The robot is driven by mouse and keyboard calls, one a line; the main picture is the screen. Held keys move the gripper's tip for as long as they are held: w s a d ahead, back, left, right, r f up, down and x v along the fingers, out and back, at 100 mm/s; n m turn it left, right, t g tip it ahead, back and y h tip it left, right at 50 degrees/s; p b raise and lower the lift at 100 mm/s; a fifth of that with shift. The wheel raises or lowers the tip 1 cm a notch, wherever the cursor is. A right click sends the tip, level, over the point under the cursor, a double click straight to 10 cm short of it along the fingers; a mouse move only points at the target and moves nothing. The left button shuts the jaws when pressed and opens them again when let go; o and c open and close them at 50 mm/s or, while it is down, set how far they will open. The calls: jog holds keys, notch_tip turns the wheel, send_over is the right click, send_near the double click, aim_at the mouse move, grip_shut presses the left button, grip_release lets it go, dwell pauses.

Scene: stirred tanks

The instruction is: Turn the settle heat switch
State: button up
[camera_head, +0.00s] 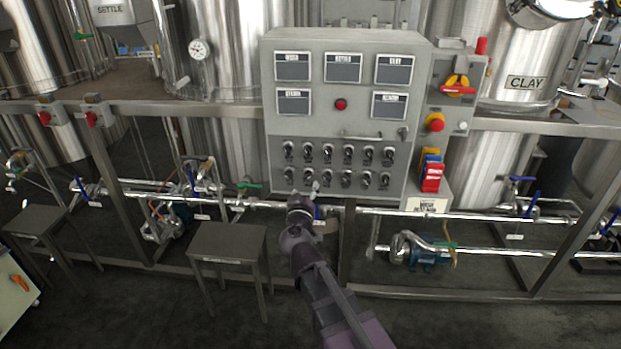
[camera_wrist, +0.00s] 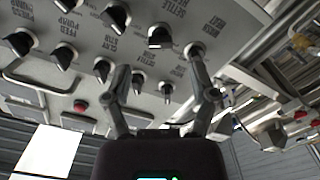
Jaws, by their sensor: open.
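The settle heat switch (camera_wrist: 160,37) is a black rotary knob on the grey control panel (camera_wrist: 75,25), beside its SETTLE HEAT label in the wrist view. In the head view it appears as the second knob from the left in the bottom row (camera_head: 307,177). My gripper (camera_wrist: 158,62) is open and empty, its two fingers spread with the switch just beyond the gap between them. The right finger overlaps the neighbouring knob (camera_wrist: 193,50) in the wrist view; I cannot tell whether they touch. In the head view, my gripper (camera_head: 313,189) is at the panel's lower left.
Several similar knobs surround the switch in two rows. A red button (camera_head: 340,104) and dark displays sit higher on the panel. A horizontal pipe (camera_head: 385,212) runs below it. A stool (camera_head: 228,241) stands at the lower left.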

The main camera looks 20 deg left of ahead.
aim_at(308, 175)
jog(key=shift+x, duration=3.2)
grip_shut()
jog(key=shift+d, duration=0.2)
jog(key=shift+a, duration=0.1)
